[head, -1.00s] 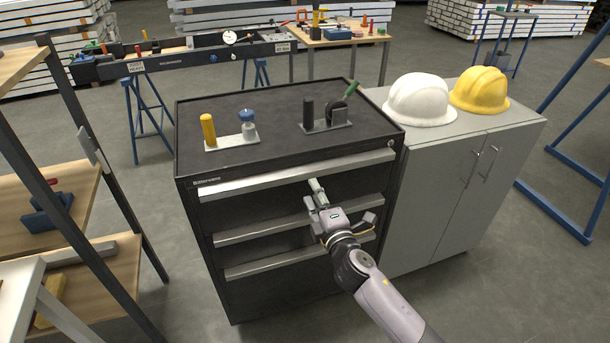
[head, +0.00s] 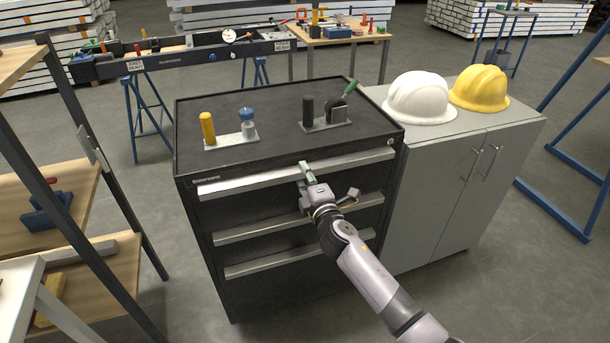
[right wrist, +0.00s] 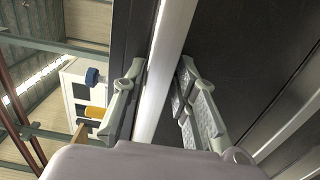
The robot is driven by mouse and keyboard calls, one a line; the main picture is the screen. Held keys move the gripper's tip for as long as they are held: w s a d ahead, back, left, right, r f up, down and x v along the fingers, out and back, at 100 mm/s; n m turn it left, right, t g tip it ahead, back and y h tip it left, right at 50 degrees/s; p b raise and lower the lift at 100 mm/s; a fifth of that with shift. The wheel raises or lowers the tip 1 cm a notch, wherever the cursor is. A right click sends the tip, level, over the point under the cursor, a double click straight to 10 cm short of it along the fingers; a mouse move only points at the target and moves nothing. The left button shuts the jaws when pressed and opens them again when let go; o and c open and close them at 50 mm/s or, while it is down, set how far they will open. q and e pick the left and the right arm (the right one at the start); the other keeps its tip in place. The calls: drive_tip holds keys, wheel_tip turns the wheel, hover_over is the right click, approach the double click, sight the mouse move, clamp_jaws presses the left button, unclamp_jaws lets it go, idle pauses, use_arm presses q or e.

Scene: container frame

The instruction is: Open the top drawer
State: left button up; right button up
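A dark tool cabinet stands in the middle of the head view with three drawers, each with a long silver handle. The top drawer's handle (head: 250,182) runs just below the cabinet top, and this drawer looks closed. My right gripper (head: 307,172) is at the front of this handle, right of its middle. In the right wrist view the handle (right wrist: 166,62) passes between the two spread fingers of the right gripper (right wrist: 160,72). The fingers are apart, and I see a gap between the handle and the right-hand finger. My left gripper is not in view.
Two tool holders (head: 232,140) (head: 327,124) stand on the cabinet top (head: 275,107). A grey cupboard (head: 440,185) with a white helmet (head: 419,100) and a yellow helmet (head: 480,90) adjoins on the right. A shelf rack (head: 75,130) stands at the left. The floor before the cabinet is clear.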

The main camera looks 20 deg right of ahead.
drive_tip(key=shift+f, duration=0.1)
clamp_jaws()
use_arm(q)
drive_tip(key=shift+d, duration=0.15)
use_arm(e)
drive_tip(key=shift+s, duration=0.1)
drive_tip(key=shift+f, duration=0.1)
